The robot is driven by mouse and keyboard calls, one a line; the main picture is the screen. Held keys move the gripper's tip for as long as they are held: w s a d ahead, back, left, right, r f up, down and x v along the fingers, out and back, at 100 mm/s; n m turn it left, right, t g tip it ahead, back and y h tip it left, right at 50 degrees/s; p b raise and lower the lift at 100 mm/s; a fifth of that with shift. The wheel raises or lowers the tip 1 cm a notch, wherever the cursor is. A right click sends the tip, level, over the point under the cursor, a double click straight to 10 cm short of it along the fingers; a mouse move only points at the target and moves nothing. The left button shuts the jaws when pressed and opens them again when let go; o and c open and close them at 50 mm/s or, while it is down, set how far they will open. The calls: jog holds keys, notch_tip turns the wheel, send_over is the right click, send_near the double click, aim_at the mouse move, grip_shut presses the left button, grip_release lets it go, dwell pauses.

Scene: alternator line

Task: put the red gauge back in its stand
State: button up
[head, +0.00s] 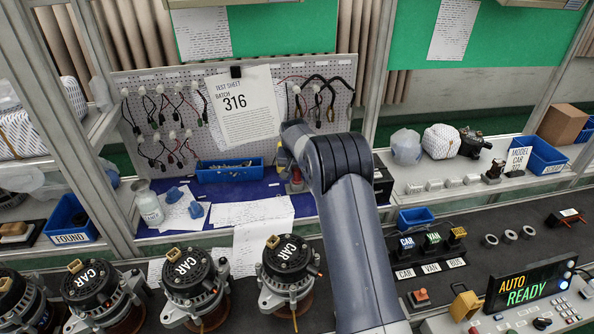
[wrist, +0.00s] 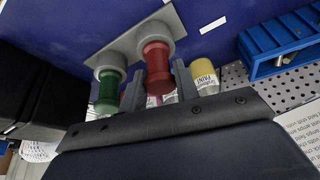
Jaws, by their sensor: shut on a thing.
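In the wrist view the red gauge (wrist: 157,72) is between the two fingers of my gripper (wrist: 159,85), which is shut on it. Its far end meets a round grey holder of the stand (wrist: 128,41). I cannot tell whether it is fully seated. The green gauge (wrist: 108,92) is in the stand's other holder, just left of my gripper. In the head view my arm hides most of the stand and the gripper; a bit of red (head: 296,176) shows beside the arm.
A yellow-capped paint container (wrist: 205,76) stands close to the right finger. A blue bin (wrist: 280,40) is farther right, by the pegboard; it also shows in the head view (head: 229,171). Papers (head: 252,212) lie on the blue mat. Several alternators (head: 190,283) line the front.

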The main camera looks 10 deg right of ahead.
jog(key=o, duration=0.9)
jog(key=b+v, duration=0.2)
jog(key=v, duration=0.8)
jog(key=shift+s+r, duration=0.15)
jog(key=shift+r, duration=0.2)
jog(key=shift+f, duration=0.1)
jog(key=p+x, duration=0.2)
jog(key=x, duration=0.8)
jog(key=shift+f, duration=0.25)
